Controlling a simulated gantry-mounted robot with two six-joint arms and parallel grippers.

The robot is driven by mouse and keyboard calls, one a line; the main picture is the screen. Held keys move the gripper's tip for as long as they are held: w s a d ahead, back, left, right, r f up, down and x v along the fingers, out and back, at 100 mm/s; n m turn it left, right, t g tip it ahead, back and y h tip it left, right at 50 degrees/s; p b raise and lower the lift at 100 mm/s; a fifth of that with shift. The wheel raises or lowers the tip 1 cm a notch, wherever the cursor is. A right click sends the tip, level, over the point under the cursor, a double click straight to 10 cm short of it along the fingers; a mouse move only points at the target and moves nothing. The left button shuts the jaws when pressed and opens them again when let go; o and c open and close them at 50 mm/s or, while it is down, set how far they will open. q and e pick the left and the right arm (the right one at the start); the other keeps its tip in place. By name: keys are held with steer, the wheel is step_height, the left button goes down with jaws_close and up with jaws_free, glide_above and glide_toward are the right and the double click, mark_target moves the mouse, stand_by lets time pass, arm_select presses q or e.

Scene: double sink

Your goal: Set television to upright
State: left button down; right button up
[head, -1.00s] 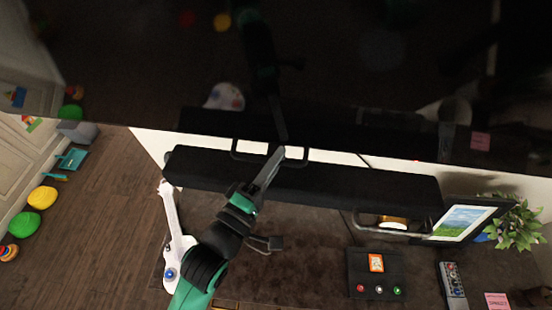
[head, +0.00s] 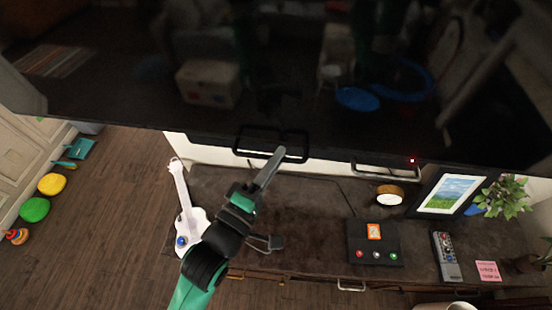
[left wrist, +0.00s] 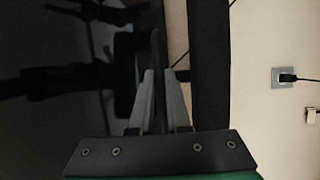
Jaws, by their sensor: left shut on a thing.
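The television (head: 330,90) is a large dark glossy screen across the top of the head view. Its lower edge slopes slightly down to the right above the cabinet. Two black loop-shaped feet show along that edge, one left (head: 240,140) and one right (head: 388,173). My left gripper (head: 270,165) reaches up at the left foot and is shut on a thin dark part of the television. In the left wrist view the gripper (left wrist: 158,100) pinches this part, with the dark screen (left wrist: 50,60) on the left. My right gripper is not in view.
The cabinet top (head: 305,205) holds a white guitar (head: 187,220), a clock (head: 389,197), a picture frame (head: 450,195), a button box (head: 374,242), a remote (head: 447,257) and a plant (head: 505,198). A wall socket (left wrist: 283,77) shows in the wrist view.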

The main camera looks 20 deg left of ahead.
arm_select(q)
steer(key=shift+r, duration=0.25)
steer(key=c, duration=0.9)
jaws_free()
steer(key=shift+f, duration=0.1)
steer(key=s, duration=0.3)
steer(key=s+a, duration=0.1)
steer(key=s, duration=0.3)
steer(key=s+f, duration=0.1)
steer(key=s, duration=0.3)
steer(key=shift+s+a, duration=0.15)
steer(key=shift+s, duration=0.05)
